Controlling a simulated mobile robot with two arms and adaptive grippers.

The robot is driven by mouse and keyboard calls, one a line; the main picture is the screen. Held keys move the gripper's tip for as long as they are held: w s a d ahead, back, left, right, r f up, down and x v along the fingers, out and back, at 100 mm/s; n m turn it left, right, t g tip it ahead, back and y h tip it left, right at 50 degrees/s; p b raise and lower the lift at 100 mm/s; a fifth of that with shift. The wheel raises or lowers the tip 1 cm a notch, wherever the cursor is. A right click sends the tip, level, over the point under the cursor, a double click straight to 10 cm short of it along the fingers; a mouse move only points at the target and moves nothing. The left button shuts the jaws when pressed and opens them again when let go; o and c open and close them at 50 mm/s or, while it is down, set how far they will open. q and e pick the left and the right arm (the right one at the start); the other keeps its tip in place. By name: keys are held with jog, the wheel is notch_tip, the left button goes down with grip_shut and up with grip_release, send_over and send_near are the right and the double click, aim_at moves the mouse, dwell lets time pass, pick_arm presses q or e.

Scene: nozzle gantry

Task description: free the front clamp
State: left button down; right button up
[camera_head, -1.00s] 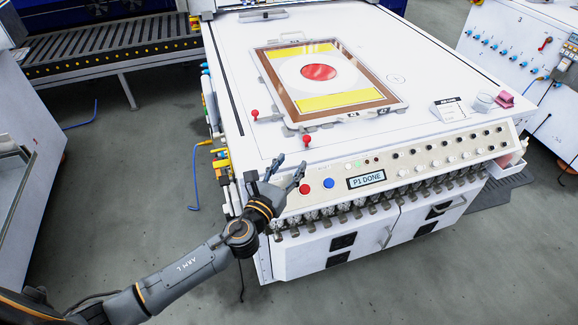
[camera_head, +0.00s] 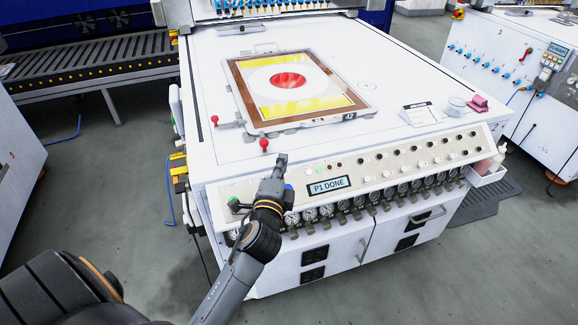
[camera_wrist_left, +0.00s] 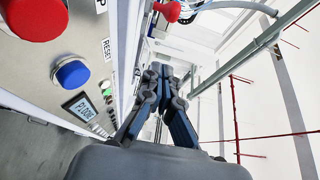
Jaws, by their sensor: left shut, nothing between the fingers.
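A clamp lever with a red knob (camera_head: 264,145) stands at the front left corner of the framed tray (camera_head: 240,95) on the white machine's top; I take it as the front clamp. A second red-knobbed lever (camera_head: 214,120) stands farther back on the left side. My left gripper (camera_head: 280,160) is shut and empty, over the front edge of the machine just right of and nearer than the front red knob, apart from it. In the left wrist view my shut fingers (camera_wrist_left: 161,72) point up the picture, and a red knob (camera_wrist_left: 167,10) shows beyond them. My right gripper is not in view.
The control panel has a display reading P1 DONE (camera_head: 328,186), many knobs and gauges. In the left wrist view, a red button (camera_wrist_left: 35,15) and a blue button (camera_wrist_left: 72,75) are close on the left. The table top right of the tray holds a small sign (camera_head: 421,114).

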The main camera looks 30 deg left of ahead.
pick_arm(q)
jog(key=b+x, duration=0.1)
jog(key=x, duration=0.6)
jog(key=shift+w, duration=0.15)
jog(key=shift+s+a, duration=1.15)
jog(key=shift+s+a+p, duration=0.25)
jog(key=shift+a+p, duration=0.05)
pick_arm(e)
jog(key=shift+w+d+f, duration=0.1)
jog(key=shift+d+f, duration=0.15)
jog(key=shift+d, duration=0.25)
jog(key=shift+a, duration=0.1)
